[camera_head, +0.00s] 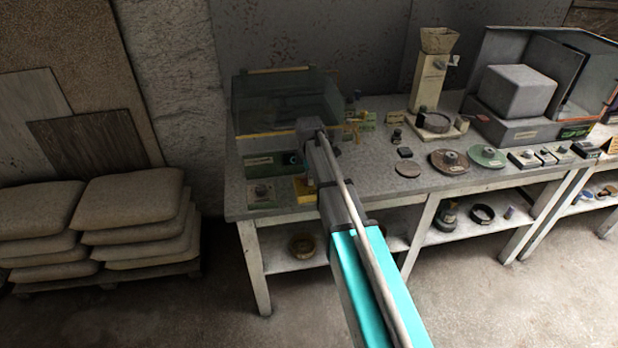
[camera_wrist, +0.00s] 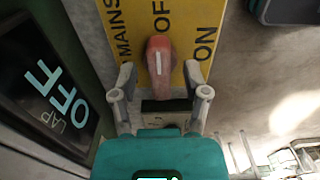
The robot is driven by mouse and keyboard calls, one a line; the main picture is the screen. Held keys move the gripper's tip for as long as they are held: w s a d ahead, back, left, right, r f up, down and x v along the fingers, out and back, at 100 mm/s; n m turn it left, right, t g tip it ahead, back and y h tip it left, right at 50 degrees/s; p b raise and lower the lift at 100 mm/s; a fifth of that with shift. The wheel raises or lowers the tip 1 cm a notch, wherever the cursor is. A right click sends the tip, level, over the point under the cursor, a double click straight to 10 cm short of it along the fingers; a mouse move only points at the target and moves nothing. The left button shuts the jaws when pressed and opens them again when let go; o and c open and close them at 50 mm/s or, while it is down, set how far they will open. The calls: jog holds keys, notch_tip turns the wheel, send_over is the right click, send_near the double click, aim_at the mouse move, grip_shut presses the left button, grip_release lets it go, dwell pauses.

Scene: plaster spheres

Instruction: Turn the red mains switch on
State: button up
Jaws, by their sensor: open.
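The red mains switch (camera_wrist: 158,58) is a rounded lever with a white line, on a yellow plate (camera_wrist: 203,22) lettered MAINS, OFF and ON. Its white line points up the wrist view towards OFF; ON is to the right. My gripper (camera_wrist: 160,70) is open, with one finger on each side of the switch's lower end. I cannot tell whether either finger touches it. In the head view the yellow plate (camera_head: 304,188) shows at the left of the bench, partly behind my arm; the red lever is hidden there.
A dark display (camera_wrist: 45,85) reading LAP OFF is left of the plate. Stacked sacks (camera_head: 130,205) stand on the floor at left.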

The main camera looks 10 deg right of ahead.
grip_shut()
jog(key=shift+m, duration=0.4)
jog(key=m, duration=0.3)
jog(key=shift+m, duration=0.3)
jog(key=m, duration=0.4)
jog(key=shift+m, duration=0.3)
jog(key=m, duration=0.8)
jog(key=shift+m, duration=0.4)
